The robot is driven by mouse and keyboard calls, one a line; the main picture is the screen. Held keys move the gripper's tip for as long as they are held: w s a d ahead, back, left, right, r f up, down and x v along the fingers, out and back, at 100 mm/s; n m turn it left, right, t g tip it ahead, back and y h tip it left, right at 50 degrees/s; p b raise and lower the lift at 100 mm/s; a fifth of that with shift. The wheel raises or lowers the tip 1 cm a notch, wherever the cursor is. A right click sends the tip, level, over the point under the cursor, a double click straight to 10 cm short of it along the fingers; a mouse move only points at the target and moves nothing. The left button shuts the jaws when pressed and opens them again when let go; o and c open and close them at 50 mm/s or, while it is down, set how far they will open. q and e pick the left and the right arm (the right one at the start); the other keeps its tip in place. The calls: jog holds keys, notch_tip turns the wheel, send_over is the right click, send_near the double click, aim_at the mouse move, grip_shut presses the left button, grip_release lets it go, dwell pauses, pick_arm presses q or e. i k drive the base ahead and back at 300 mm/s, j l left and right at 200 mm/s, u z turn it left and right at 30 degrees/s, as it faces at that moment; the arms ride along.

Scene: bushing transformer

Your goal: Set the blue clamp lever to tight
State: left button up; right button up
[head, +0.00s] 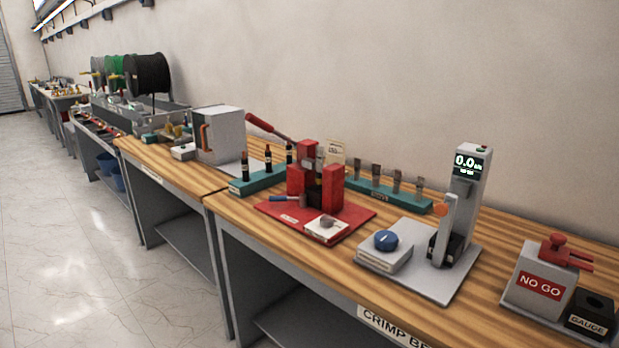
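A small lever with a blue handle (278,198) lies low at the front of the red press (333,190). Its handle points left and its grey end is against the press. A small label (290,219) on the red base plate (352,212) is too small to read. A round blue knob (386,239) with a pale mark sits on a grey box (384,258) to the right. I cannot tell which lever position is tight. Neither of my grippers is in view.
The wooden bench (240,211) carries a gauge stand (465,200) reading 0.0, a NO GO block (539,283), teal racks (262,180) and a grey box-shaped machine (221,134). A red-handled bar (268,126) rises left of the press. The floor (70,240) at left is clear.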

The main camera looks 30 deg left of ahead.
aim_at(303, 199)
jog(key=j+u, duration=0.25)
jog(key=i+j+u, duration=0.2)
jog(key=j, duration=0.2)
jog(key=j+u, duration=0.25)
jog(key=i+j, duration=0.05)
